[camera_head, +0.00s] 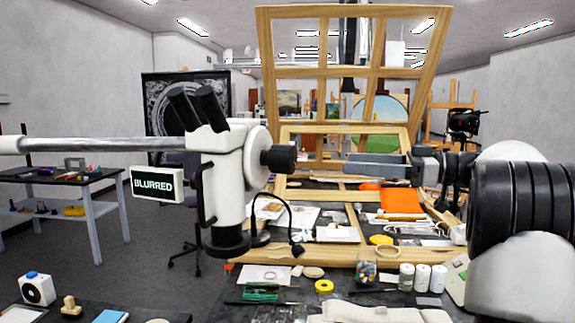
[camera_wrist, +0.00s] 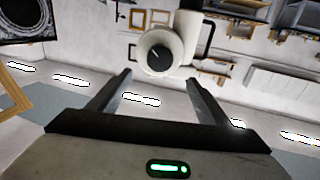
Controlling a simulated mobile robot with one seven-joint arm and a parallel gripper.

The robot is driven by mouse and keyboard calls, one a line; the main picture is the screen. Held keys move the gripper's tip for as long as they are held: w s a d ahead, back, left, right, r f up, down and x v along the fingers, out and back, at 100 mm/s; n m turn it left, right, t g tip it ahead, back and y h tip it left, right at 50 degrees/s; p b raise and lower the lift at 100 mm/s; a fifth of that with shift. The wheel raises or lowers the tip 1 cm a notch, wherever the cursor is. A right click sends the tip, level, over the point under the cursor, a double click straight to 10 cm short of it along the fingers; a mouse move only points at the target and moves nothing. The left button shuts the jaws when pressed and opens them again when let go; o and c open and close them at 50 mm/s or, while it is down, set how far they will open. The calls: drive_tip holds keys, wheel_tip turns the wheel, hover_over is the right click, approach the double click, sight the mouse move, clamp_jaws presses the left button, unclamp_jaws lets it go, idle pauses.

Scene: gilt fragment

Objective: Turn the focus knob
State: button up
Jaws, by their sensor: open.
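A white microscope (camera_head: 226,175) hangs on a horizontal metal arm at the left of the head view, its black twin eyepieces pointing up. The black focus knob (camera_head: 280,158) sticks out from its right side. A sign reading "BLURRED" (camera_head: 155,184) is beside the microscope. My gripper (camera_head: 347,163) is to the right of the knob, pointing left at it with a clear gap. In the wrist view the knob (camera_wrist: 160,54) faces the camera, ringed by its white mount, just beyond the open, empty fingers (camera_wrist: 158,78). The fingers straddle its line and do not appear to touch it.
A wooden easel frame (camera_head: 350,72) stands behind. The workbench below holds an orange cloth (camera_head: 402,201), jars (camera_head: 422,277), a glass of small items (camera_head: 366,266) and tape rolls. A side table (camera_head: 65,178) stands at left.

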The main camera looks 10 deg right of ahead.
sight(293, 160)
drive_tip(key=p+x, duration=0.1)
drive_tip(key=x, duration=1.5)
drive_tip(key=shift+w+a+p, duration=0.1)
drive_tip(key=shift+a+p, duration=0.15)
drive_tip(key=shift+p, duration=0.1)
drive_tip(key=shift+c, duration=0.3)
drive_tip(key=c, duration=1)
